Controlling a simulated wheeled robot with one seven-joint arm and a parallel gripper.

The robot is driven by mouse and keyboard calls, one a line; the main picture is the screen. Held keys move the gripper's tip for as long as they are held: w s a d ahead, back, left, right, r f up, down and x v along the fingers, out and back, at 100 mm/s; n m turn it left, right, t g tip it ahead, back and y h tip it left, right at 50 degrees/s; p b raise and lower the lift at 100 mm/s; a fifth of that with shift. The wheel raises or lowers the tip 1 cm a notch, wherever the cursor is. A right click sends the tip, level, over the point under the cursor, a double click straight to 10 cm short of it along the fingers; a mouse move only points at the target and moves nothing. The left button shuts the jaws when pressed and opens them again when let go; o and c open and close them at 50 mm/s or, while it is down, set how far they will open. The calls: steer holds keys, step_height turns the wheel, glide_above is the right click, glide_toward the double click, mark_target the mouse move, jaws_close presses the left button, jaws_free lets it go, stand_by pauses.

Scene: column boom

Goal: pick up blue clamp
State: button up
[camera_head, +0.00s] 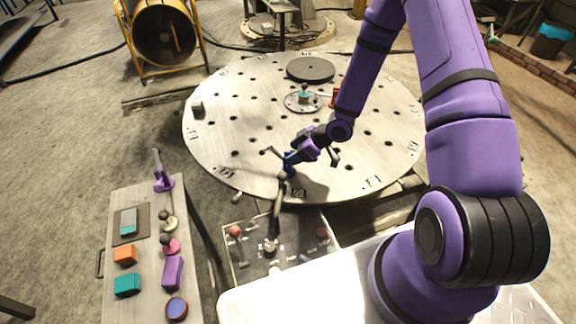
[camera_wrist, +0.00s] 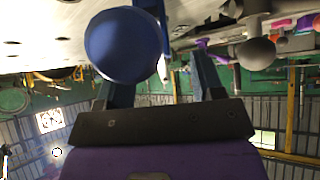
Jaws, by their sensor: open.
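The blue clamp (camera_head: 290,160) is near the front edge of the round perforated table (camera_head: 235,95), partly hidden by my gripper (camera_head: 303,158). My gripper is open at the clamp, its dark fingers spread to either side. In the wrist view, my gripper (camera_wrist: 163,82) shows two separated fingers. A large blue round shape (camera_wrist: 122,45) with a blue bar (camera_wrist: 163,22) beside it, apparently parts of the clamp, appears close to the camera by the left finger. I cannot tell whether the fingers touch it.
A dark control panel (camera_head: 252,266) with knobbed levers lies in front of the table. A side bench (camera_head: 118,205) at left holds a purple clamp (camera_head: 163,180), an orange block (camera_head: 125,254) and other blocks. A black disc (camera_head: 310,70) and teal-knobbed fixture (camera_head: 304,97) sit farther back.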

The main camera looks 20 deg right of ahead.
mark_target(287, 154)
steer(key=x, duration=0.3)
steer(key=shift+w+f, duration=0.25)
steer(key=shift+f, duration=0.05)
steer(key=shift+c, duration=0.3)
steer(key=c, duration=1)
steer(key=shift+o, duration=0.2)
steer(key=shift+a, duration=0.1)
steer(key=shift+r, duration=0.45)
step_height(287, 154, up, 3)
steer(key=s+d+r, duration=0.1)
steer(key=s+d, duration=1)
steer(key=s, duration=0.1)
